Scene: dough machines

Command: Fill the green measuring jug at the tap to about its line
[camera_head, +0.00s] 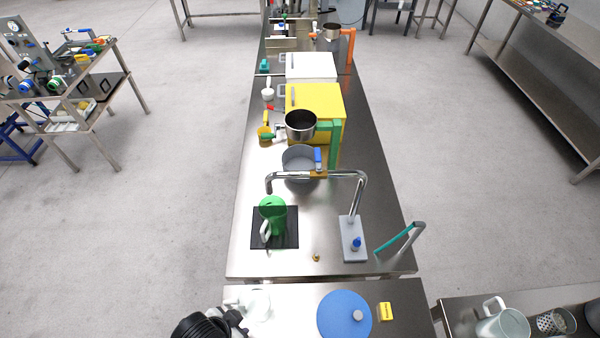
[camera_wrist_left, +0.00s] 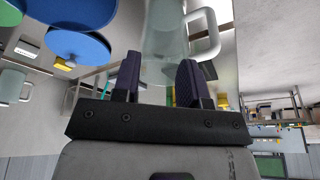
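The green measuring jug (camera_head: 272,217) stands upright on a black square mat (camera_head: 289,240) on the steel counter. The curved end of the chrome tap (camera_head: 359,190) hangs at the jug's rim in the head view. A blue lever (camera_head: 318,156) sits on the tap's pipe. I see no water stream, and the jug's line and level are too small to tell. My left gripper (camera_head: 238,318) is at the near counter, away from the green jug. In the left wrist view its fingers (camera_wrist_left: 160,82) are apart, with a pale translucent jug (camera_wrist_left: 165,38) just beyond or between them; contact is unclear. My right gripper is not in view.
The pale jug also shows in the head view (camera_head: 258,304), beside a blue round lid (camera_head: 345,314) and a yellow block (camera_head: 386,311). A grey pot (camera_head: 300,163) and yellow machine (camera_head: 330,105) stand behind the tap. The counter left of the mat is clear.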

